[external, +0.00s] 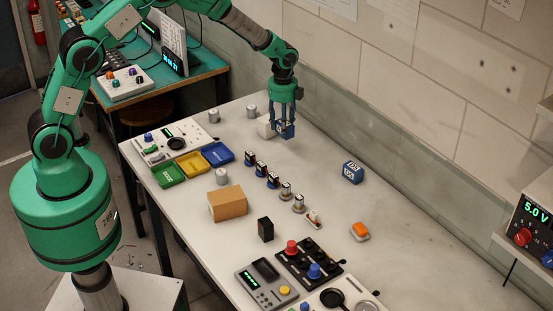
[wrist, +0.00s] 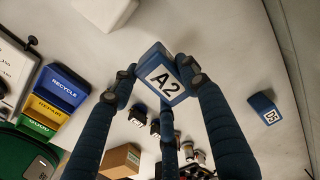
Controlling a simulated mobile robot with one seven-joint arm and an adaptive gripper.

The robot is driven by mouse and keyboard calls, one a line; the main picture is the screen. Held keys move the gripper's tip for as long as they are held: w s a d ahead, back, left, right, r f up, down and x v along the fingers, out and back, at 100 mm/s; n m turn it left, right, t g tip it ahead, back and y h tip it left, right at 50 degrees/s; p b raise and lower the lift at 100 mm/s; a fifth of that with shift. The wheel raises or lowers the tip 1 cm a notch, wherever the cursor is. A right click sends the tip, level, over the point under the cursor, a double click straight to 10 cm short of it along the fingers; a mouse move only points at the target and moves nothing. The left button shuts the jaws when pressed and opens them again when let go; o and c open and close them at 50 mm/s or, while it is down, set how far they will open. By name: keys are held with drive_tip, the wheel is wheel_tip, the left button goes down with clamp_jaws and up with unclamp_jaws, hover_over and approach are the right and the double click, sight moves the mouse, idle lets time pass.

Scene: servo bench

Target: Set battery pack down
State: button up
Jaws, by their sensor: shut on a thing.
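A blue battery pack (wrist: 163,80) with a white "A2" label is held between my gripper's dark blue fingers. My gripper (wrist: 160,84) is shut on it. In the external view the pack (external: 286,131) hangs at the tips of my gripper (external: 284,124), over the far end of the white bench, near the wall. I cannot tell whether it touches the bench. A second blue pack (external: 352,172) with a white label stands apart on the bench to the right; it also shows in the wrist view (wrist: 264,109).
A white block (external: 266,127) is just left of the held pack. Green, yellow and blue (external: 217,154) labelled trays lie to the left. A cardboard box (external: 227,203) and a row of small parts (external: 261,170) stand mid-bench. Bench room is clear between the two packs.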

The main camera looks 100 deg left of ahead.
drive_tip(key=shift+f, duration=1.4)
drive_tip(key=shift+f, duration=1.9)
drive_tip(key=shift+f, duration=0.1)
drive_tip(key=o, duration=1.3)
wheel_tip(320, 180, up, 12)
drive_tip(key=shift+r, duration=0.1)
